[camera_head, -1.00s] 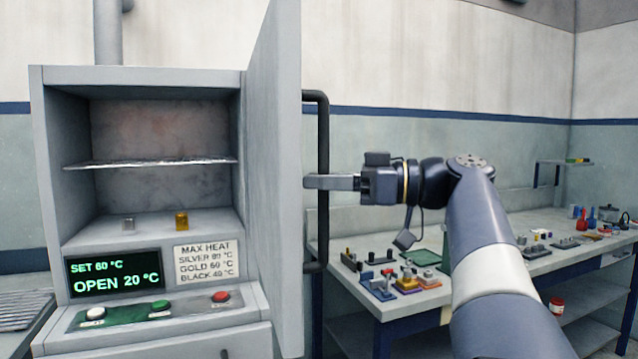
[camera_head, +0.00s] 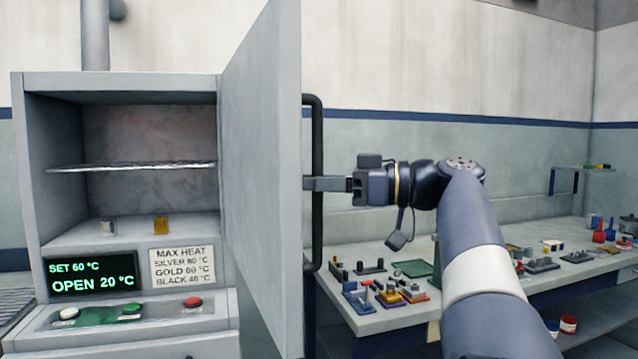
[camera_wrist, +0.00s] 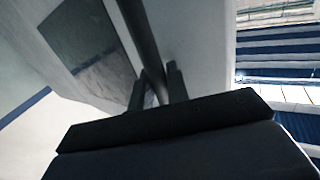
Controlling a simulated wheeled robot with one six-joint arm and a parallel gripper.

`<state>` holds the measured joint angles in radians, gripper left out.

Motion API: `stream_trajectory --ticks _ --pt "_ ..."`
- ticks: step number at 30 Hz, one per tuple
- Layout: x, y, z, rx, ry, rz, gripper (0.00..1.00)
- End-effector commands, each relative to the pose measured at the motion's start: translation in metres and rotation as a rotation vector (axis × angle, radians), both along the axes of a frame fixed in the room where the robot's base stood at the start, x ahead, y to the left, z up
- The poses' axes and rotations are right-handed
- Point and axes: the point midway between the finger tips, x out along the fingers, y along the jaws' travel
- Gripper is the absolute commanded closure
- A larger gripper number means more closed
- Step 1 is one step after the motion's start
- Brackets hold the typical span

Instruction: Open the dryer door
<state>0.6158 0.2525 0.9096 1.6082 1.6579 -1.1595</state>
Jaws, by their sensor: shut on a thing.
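The dryer (camera_head: 130,88) stands at the left in the head view with its interior showing. Its door (camera_head: 262,170) is swung wide open at the right side of the opening, seen at a steep angle. A dark bar handle (camera_head: 318,232) runs upright on the door's outer face. My gripper (camera_head: 318,183) is shut on this handle at about mid-height. In the wrist view, the handle (camera_wrist: 137,30) passes between the two fingers of my gripper (camera_wrist: 158,85). The display reads "SET 60 °C" and "OPEN 20 °C".
Inside the dryer are a wire shelf (camera_head: 130,167), a silver piece (camera_head: 108,227) and a gold piece (camera_head: 160,225). Buttons (camera_head: 131,309) line the front panel. A workbench (camera_head: 395,318) with several small parts lies to the right, below my arm.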

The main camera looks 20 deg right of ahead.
Motion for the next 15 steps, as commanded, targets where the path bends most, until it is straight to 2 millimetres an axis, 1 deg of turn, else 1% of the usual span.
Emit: stream_trajectory --ticks 1,6,7,13,15 --pt "0.0 0.0002 0.0028 0.001 -0.005 -0.003 1.0" --pt "0.0 0.0004 0.0029 0.001 -0.006 -0.003 1.0" --pt "0.0 0.0004 0.0029 0.001 -0.006 -0.003 0.82" --pt "-0.0001 0.0003 0.0018 0.001 -0.004 -0.001 0.66" --pt "0.0 0.0002 0.0014 0.001 -0.003 -0.001 0.66"
